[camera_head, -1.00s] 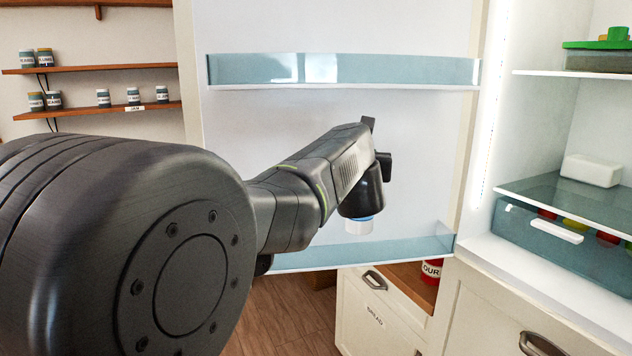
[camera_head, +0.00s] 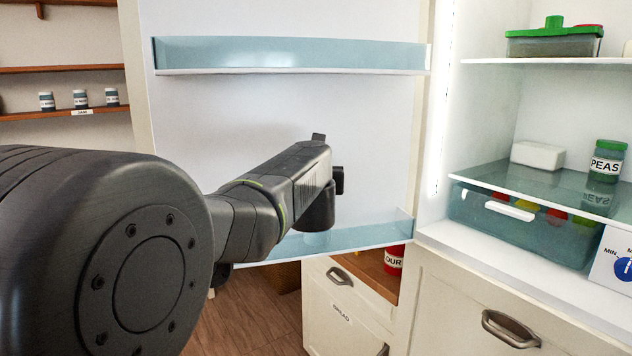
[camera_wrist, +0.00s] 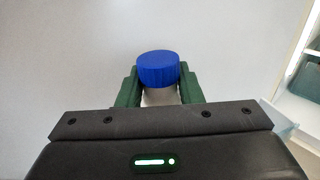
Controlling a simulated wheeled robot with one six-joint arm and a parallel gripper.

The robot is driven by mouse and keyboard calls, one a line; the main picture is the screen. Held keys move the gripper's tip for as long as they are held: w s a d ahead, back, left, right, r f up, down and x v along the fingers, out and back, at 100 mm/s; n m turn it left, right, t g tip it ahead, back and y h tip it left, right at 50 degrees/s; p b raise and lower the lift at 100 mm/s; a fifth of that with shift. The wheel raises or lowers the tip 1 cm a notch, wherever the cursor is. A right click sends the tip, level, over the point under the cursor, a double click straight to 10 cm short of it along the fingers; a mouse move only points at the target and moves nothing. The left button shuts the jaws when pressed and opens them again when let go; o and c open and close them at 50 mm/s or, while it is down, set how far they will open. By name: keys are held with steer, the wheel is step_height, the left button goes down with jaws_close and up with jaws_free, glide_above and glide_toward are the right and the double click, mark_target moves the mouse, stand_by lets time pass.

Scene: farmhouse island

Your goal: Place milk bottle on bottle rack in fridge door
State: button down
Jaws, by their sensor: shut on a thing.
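My gripper (camera_wrist: 158,82) is shut on the milk bottle, whose blue cap (camera_wrist: 157,68) and a bit of pale neck (camera_wrist: 160,97) show between the green fingers in the wrist view. The bottle's lower part is hidden there. In the head view my wrist hangs in front of the open fridge door's inner face, just above the lower bottle rack (camera_head: 372,236). A pale patch shows faintly through the rack's clear bluish front below my wrist. I cannot tell whether the bottle touches the rack floor.
An upper door rack (camera_head: 290,55) spans the door above my arm. The fridge interior at right holds a white block (camera_head: 537,155), a PEAS jar (camera_head: 607,160), a green-lidded container (camera_head: 552,42) and a clear drawer (camera_head: 480,210).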

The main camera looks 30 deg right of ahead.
steer(key=shift+w+f, duration=0.2)
steer(key=shift+f, duration=0.1)
steer(key=shift+f, duration=0.25)
steer(key=c, duration=1)
jaws_free()
steer(key=shift+r, duration=0.2)
steer(key=v, duration=1.2)
steer(key=shift+f, duration=0.1)
